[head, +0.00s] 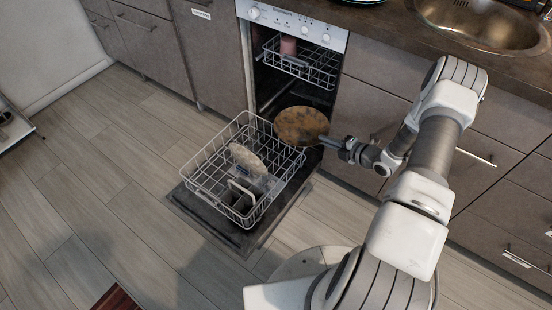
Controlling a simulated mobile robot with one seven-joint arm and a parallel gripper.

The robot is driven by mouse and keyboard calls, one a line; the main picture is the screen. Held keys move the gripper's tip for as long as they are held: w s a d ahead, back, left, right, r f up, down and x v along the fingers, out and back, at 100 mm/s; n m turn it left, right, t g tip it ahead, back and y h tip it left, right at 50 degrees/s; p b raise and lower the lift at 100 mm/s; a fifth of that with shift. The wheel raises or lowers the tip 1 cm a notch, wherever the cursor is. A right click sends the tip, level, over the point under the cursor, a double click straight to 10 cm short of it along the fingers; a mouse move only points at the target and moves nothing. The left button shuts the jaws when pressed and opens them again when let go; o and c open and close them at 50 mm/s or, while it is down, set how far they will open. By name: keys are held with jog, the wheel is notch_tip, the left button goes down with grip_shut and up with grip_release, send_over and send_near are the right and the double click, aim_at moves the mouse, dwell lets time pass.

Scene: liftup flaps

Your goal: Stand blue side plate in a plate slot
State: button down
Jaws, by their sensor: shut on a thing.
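My gripper (332,142) is shut on the right edge of a round, flat plate (301,125). The plate looks mottled brown and gold rather than blue. It is held tilted, its broad face towards the camera, above the right rear side of the pulled-out lower dishwasher rack (209,165). The white wire rack rests on the lowered dishwasher door (210,218). A pale plate (247,157) stands in the middle of the rack. Single plate slots are too small to make out.
The upper rack (318,68) holds a pinkish cup (288,46). A cutlery basket (240,195) sits in the lower rack's front. Cabinet drawers (376,87) flank the dishwasher at the right. A dark plate with a bluish rim (362,1) shows partly on the counter.

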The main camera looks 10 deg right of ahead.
jog(key=w+a+f+b, duration=0.3)
jog(key=a+f+b, duration=0.1)
jog(key=a+f, duration=0.5)
jog(key=shift+a+f+b, duration=0.25)
jog(key=shift+f+b, duration=0.1)
jog(key=shift+f, duration=0.05)
jog(key=shift+w+f, duration=0.1)
jog(key=shift+f, duration=0.05)
jog(key=shift+f, duration=0.15)
jog(key=c, duration=1)
grip_release()
